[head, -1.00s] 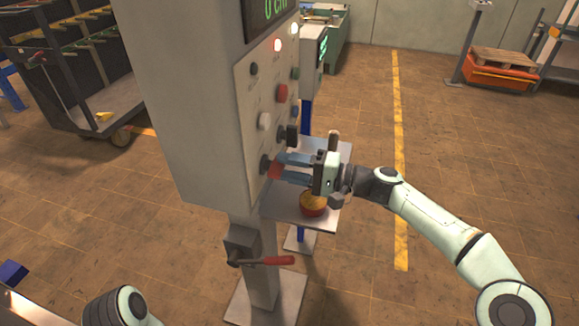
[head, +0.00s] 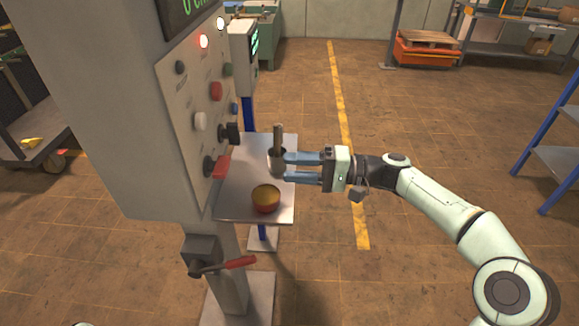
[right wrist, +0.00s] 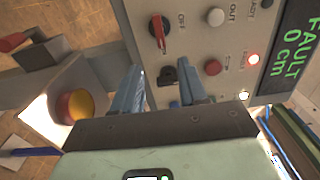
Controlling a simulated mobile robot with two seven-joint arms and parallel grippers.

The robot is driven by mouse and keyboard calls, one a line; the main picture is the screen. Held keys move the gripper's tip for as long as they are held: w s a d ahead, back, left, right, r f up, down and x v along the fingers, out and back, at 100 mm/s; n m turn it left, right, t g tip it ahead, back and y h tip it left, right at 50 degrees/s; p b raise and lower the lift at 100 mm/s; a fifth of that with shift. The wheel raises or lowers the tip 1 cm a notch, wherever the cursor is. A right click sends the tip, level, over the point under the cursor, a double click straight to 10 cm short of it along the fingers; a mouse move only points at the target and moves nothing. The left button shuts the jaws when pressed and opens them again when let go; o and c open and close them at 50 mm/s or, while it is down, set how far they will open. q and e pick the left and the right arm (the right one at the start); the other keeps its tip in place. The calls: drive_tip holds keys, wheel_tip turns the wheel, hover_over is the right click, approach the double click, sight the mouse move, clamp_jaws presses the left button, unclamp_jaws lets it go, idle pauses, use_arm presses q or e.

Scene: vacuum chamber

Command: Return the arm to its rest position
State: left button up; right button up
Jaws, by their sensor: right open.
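My right arm reaches in from the right in the head view. Its gripper (head: 292,168) is open, with nothing between the blue fingers, and points left at the grey control cabinet (head: 120,120). A gap separates the fingertips from the red-handled switch (head: 217,167) on the panel. The right wrist view also shows both fingers (right wrist: 157,88) apart in front of the panel, with that red switch (right wrist: 158,32) marked OFF. My left gripper is not in view.
A metal shelf (head: 240,208) beside the cabinet holds a red and yellow round object (head: 265,198) and a grey cup-like item with a brown handle (head: 277,160), close to my fingertips. The display (right wrist: 299,40) reads FAULT, 0 cm. Open floor lies right.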

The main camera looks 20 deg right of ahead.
wheel_tip(320, 180, down, 23)
drive_tip(key=s+a+m+g+h+p, duration=0.1)
drive_tip(key=a+m+h+p, duration=0.2)
drive_tip(key=m+h, duration=0.15)
drive_tip(key=s+f+g+h+p, duration=0.1)
drive_tip(key=s+f+h, duration=0.1)
drive_tip(key=s+f, duration=0.45)
drive_tip(key=s+f+g+h+p, duration=0.1)
drive_tip(key=s+f+g+h, duration=0.2)
drive_tip(key=f, duration=0.7)
use_arm(q)
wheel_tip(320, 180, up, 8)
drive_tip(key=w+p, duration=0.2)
drive_tip(key=p, duration=0.1)
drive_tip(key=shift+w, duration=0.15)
use_arm(e)
drive_tip(key=s+f+n+h, duration=0.2)
drive_tip(key=s+f, duration=0.2)
drive_tip(key=s, duration=0.7)
drive_tip(key=s+f+n+g+h, duration=0.1)
drive_tip(key=s+f, duration=0.3)
drive_tip(key=s, duration=0.8)
drive_tip(key=shift+s+d+f+n+g+h, duration=0.15)
drive_tip(key=shift+d+f+n+g+h, duration=0.2)
drive_tip(key=shift+n+h, duration=0.25)
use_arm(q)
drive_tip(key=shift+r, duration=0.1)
